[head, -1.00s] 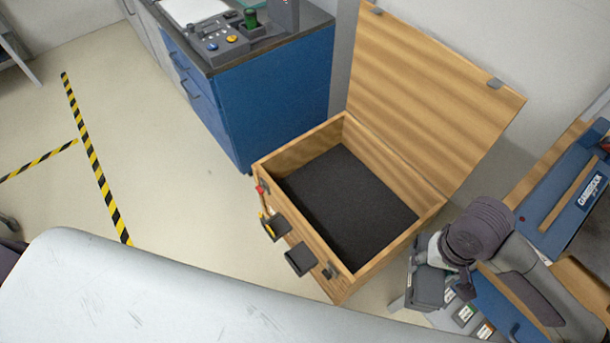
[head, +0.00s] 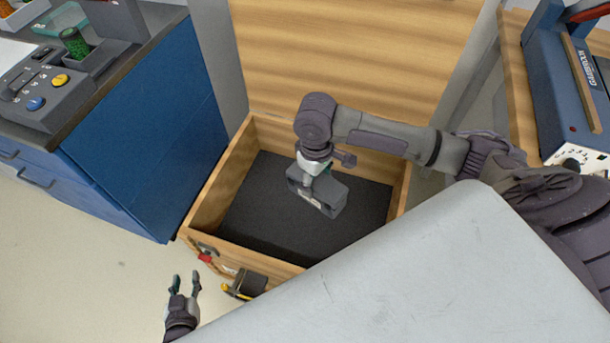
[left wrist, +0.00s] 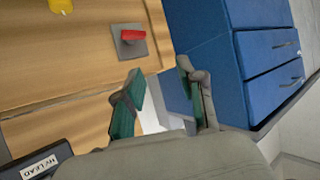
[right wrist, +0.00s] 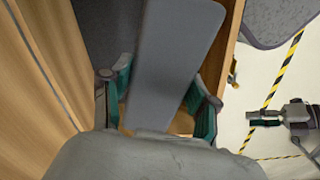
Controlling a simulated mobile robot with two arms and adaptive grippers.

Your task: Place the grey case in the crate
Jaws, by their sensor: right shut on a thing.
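The wooden crate (head: 205,205) stands open on the floor with a dark lining (head: 250,215) at its bottom. The grey case (head: 325,195) hangs over the crate's inside in the head view, below my right gripper (head: 314,172). My right gripper is shut on the case; in the right wrist view the case (right wrist: 170,65) lies between its fingers (right wrist: 160,95). I cannot tell whether the case touches the lining. My left gripper (head: 184,284) is open and empty, outside the crate's front left. Its spread fingers also show in the left wrist view (left wrist: 165,100).
The crate's lid (head: 350,55) is raised at the back. A blue cabinet (head: 150,150) with a control box (head: 45,85) stands at left. A bench with a blue machine (head: 565,85) is at right. A pale grey surface (head: 430,270) covers the front right. Holders (head: 247,285) hang on the crate's front.

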